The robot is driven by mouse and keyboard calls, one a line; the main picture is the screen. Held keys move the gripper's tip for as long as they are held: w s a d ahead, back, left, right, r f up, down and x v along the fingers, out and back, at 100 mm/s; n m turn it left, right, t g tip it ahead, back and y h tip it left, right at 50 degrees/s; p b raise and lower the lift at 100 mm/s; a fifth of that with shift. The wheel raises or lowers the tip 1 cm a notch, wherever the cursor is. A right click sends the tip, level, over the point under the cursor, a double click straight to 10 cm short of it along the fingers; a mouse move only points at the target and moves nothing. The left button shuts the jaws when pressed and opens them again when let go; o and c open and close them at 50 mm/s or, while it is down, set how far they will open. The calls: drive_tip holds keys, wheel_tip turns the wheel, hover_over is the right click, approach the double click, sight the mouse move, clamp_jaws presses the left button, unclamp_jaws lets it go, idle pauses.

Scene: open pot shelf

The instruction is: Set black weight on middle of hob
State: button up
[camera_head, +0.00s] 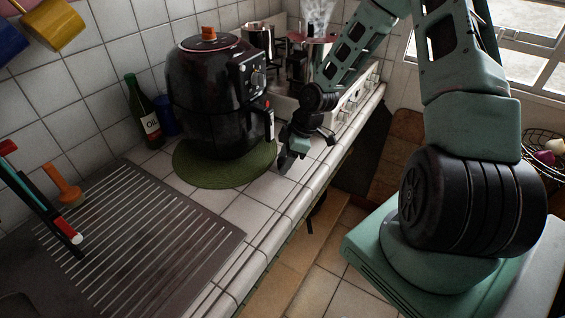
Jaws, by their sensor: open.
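My gripper (291,158) reaches down over the tiled counter, just right of the air fryer and its green mat. It is open, and I see nothing held in it. The hob (350,108) stands at the back of the counter, a pale unit with knobs along its front side. My arm hides much of it, including its middle. I cannot pick out the black weight for certain; it may be hidden behind my arm or too small and dark to tell.
A black air fryer (206,105) stands on a round green mat (200,176). A ridged drainer (150,240) fills the front left. Bare tiles (245,212) lie along the counter edge.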

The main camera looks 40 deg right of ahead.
clamp_jaws()
